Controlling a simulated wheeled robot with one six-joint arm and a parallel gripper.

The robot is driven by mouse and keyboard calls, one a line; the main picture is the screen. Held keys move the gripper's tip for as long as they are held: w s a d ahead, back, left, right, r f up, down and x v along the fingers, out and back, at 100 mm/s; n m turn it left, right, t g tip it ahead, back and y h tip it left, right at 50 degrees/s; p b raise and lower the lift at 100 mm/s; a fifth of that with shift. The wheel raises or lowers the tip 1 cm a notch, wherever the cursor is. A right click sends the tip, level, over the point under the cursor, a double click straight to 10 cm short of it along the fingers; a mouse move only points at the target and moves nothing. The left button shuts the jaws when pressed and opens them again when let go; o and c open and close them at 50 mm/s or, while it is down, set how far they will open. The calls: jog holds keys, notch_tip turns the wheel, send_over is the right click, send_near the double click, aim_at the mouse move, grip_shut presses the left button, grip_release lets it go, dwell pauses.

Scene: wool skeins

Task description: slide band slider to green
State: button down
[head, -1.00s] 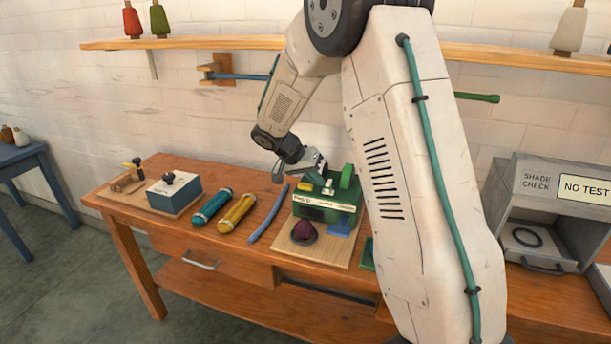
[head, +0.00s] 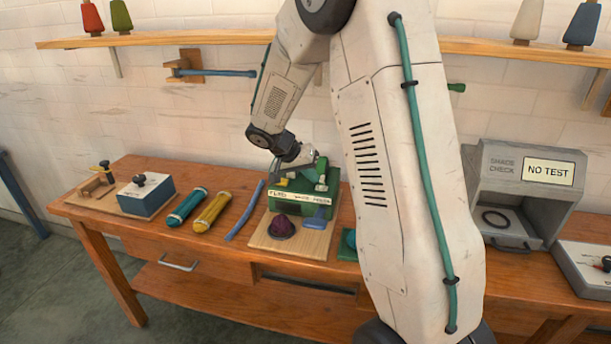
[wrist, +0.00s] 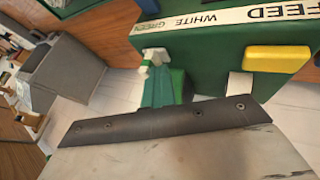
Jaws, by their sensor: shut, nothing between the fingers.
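The green machine (head: 289,200) stands on a wooden board on the workbench. In the wrist view its green body (wrist: 210,50) carries a pale strip (wrist: 225,17) lettered FEED, WHITE and GREEN. A small white piece (wrist: 154,56), which may be the band slider, shows beside the strip near the WHITE and GREEN words; its exact setting is unclear. A yellow block (wrist: 276,58) is near FEED. My gripper (head: 300,160) is shut and empty, at the machine's top in the head view. Whether it touches the slider cannot be told.
A maroon wool piece (head: 281,227) sits on the board before the machine. Teal (head: 187,207) and yellow (head: 212,212) rolls, a blue strip (head: 244,210) and a blue box (head: 146,195) lie left. The shade check box (head: 525,195) stands right, reading NO TEST.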

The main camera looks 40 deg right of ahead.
aim_at(299, 188)
jog(key=shift+s+f, duration=0.1)
jog(key=w+a, duration=0.2)
jog(key=w, duration=0.1)
jog(key=shift+w+a, duration=0.1)
jog(key=v, duration=1)
jog(key=shift+w+a, duration=0.1)
